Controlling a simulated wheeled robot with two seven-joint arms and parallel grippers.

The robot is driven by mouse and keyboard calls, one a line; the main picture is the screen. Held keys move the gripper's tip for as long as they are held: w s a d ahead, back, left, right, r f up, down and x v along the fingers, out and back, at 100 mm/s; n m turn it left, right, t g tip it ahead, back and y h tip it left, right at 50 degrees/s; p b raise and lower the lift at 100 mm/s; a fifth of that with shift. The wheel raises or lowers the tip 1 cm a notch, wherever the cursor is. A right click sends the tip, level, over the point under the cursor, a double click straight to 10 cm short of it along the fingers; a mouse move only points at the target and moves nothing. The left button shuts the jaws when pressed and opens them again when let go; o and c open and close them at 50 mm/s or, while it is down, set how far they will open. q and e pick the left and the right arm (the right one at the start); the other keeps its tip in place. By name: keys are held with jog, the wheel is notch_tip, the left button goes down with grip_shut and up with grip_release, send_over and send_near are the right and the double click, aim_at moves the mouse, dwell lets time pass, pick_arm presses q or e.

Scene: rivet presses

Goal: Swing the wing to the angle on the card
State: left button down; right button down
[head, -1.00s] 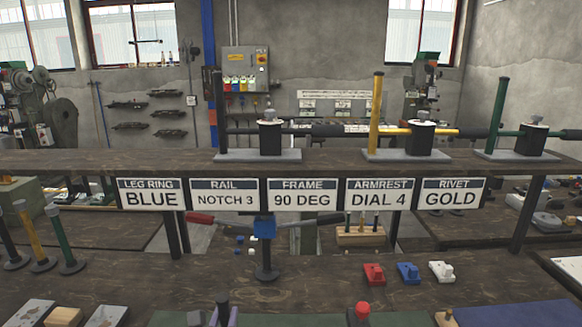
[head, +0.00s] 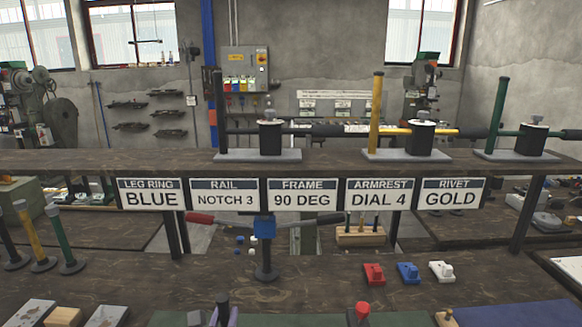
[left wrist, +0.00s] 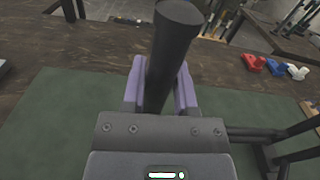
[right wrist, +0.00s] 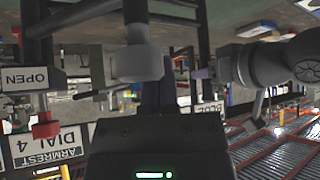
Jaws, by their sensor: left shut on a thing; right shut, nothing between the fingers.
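The FRAME card (head: 302,195) reads 90 DEG and hangs from the shelf edge in the head view. My left gripper (head: 223,314), with purple fingers, shows at the bottom of the head view. In the left wrist view its fingers (left wrist: 165,88) are shut around a dark round post (left wrist: 172,50), which stands up between them. Dark bars (left wrist: 270,145) of a frame lie to the right over the green mat; whether the post belongs to them is hidden. My right gripper (right wrist: 160,95) is shut and empty, dark and partly hidden behind a grey knob-ended rod (right wrist: 138,60).
A blue-collared stand (head: 265,240) with a red-handled lever is behind the left gripper. Red (head: 374,274), blue (head: 408,272) and white (head: 442,271) small blocks sit on the bench. The shelf (head: 100,160) crosses behind. An OPEN sign (right wrist: 22,79) appears upside down in the right wrist view.

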jog(key=shift+s+d, duration=0.75)
jog(key=shift+s, duration=0.35)
jog(key=shift+s+d, duration=0.9)
jog(key=shift+s, duration=0.05)
jog(key=shift+s+d, duration=0.4)
jog(key=shift+d, duration=0.2)
jog(key=shift+s+d, duration=0.35)
jog(key=shift+d, duration=0.3)
